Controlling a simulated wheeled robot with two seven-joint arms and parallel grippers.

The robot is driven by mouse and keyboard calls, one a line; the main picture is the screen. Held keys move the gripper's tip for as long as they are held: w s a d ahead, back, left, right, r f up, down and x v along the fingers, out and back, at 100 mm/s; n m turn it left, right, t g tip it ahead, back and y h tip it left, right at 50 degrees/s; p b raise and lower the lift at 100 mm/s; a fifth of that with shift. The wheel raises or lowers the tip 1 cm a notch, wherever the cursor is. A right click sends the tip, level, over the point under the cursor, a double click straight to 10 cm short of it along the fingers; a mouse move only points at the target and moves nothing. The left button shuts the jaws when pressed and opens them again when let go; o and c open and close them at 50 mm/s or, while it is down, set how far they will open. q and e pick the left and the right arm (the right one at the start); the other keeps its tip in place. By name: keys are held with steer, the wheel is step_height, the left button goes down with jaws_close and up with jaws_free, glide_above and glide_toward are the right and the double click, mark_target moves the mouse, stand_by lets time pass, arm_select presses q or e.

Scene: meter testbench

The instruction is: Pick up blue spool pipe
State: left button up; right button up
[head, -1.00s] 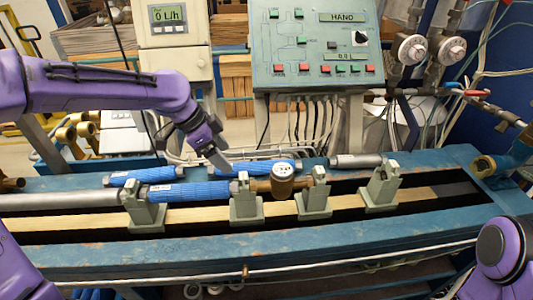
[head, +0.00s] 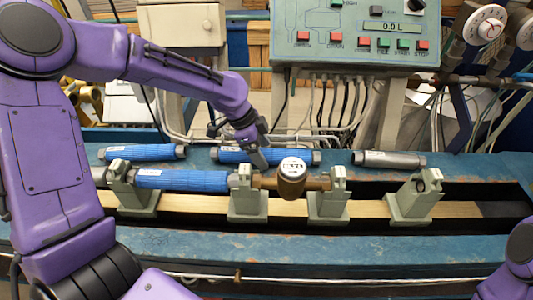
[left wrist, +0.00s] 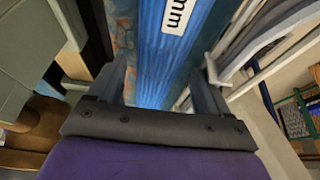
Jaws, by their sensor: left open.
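Three blue spool pipes show in the head view. One (head: 225,156) lies at the back of the bench behind the meter, one (head: 143,152) lies to its left, and one (head: 182,180) is held in the front row between grey-green supports. My left gripper (head: 258,158) points down at the middle of the first one. In the left wrist view, my left gripper (left wrist: 157,88) is open, with its fingers on either side of a blue pipe (left wrist: 150,55) with a white label. I cannot tell whether they touch it. My right gripper is out of view.
A brass meter (head: 292,182) sits in the front row near the left gripper, between supports (head: 328,200). A grey metal pipe (head: 389,159) lies at the back right. A control panel (head: 355,38) stands behind the bench. The bench's front edge (head: 330,250) is clear.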

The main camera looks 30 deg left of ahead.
arm_select(q)
steer(key=shift+d+f, duration=0.25)
steer(key=shift+f, duration=0.3)
steer(key=shift+s+r, duration=0.1)
steer(key=shift+s, duration=0.05)
steer(key=shift+c, duration=0.6)
jaws_close()
steer(key=shift+r, duration=0.15)
